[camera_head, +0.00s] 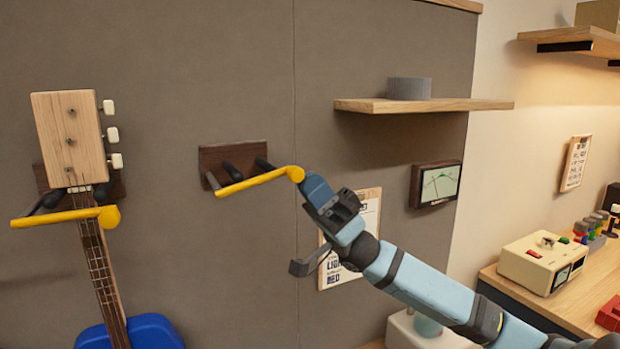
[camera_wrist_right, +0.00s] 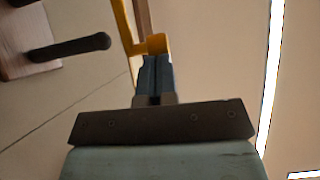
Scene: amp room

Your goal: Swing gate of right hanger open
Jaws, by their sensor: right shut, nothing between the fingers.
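The right hanger (camera_head: 222,157) is a dark wooden block with two black prongs on the grey wall panel. Its yellow gate (camera_head: 250,182) lies across the front of the prongs, with a round knob at its right end. My right gripper (camera_head: 306,180) is shut and empty, its tip at or very near the knob; contact is unclear. In the right wrist view, the fingers (camera_wrist_right: 155,72) are together just below the yellow knob (camera_wrist_right: 157,44), and a black prong (camera_wrist_right: 75,46) shows at left. My left gripper is not in view.
A left hanger with its own yellow gate (camera_head: 65,217) holds a guitar (camera_head: 72,140) with a blue body. A shelf (camera_head: 425,105) is above my right arm, with a meter (camera_head: 436,184) below it. A poster (camera_head: 368,205) is behind my wrist. Wall between the hangers is clear.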

